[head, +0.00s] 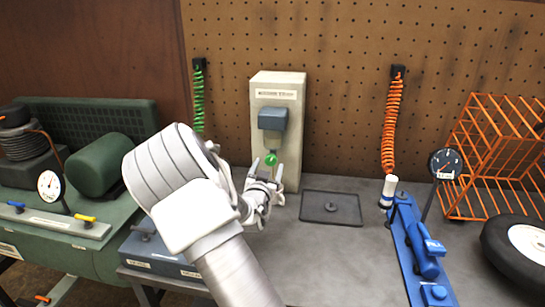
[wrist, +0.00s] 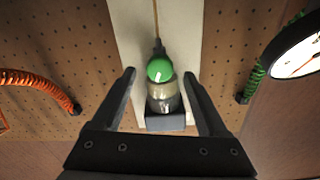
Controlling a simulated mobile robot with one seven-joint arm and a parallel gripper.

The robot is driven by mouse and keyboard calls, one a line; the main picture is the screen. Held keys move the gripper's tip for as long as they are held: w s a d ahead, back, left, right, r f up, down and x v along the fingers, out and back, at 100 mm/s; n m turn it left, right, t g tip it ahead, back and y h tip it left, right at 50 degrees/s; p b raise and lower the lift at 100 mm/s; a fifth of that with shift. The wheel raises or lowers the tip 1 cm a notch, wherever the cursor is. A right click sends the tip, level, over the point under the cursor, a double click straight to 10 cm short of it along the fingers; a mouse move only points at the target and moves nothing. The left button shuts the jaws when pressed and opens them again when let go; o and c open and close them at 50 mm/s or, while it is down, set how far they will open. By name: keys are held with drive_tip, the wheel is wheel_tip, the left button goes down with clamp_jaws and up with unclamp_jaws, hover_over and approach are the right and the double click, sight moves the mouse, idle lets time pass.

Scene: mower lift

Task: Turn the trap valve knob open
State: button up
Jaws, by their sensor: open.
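The trap valve knob (head: 271,159) is a small green knob with a white mark. It sits below a blue-grey block (head: 272,118) on the front of an upright beige box (head: 290,88). In the wrist view the green knob (wrist: 160,68) is in front of a cloudy bowl (wrist: 162,92). My gripper (head: 265,171) is open and empty in front of the beige box. In the wrist view its two dark fingers (wrist: 160,75) show one on each side of the knob, with gaps between. I cannot tell whether the fingertips reach the knob's depth.
A dark tray (head: 318,209) lies on the grey bench right of the box. A green coiled hose (head: 198,100) and an orange one (head: 391,125) hang on the pegboard. A blue jack (head: 424,250), an orange rack (head: 500,140) and a wheel (head: 520,245) stand at right.

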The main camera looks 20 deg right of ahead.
sight(273, 155)
drive_tip(key=x, duration=0.7)
drive_tip(key=shift+w+d, duration=0.2)
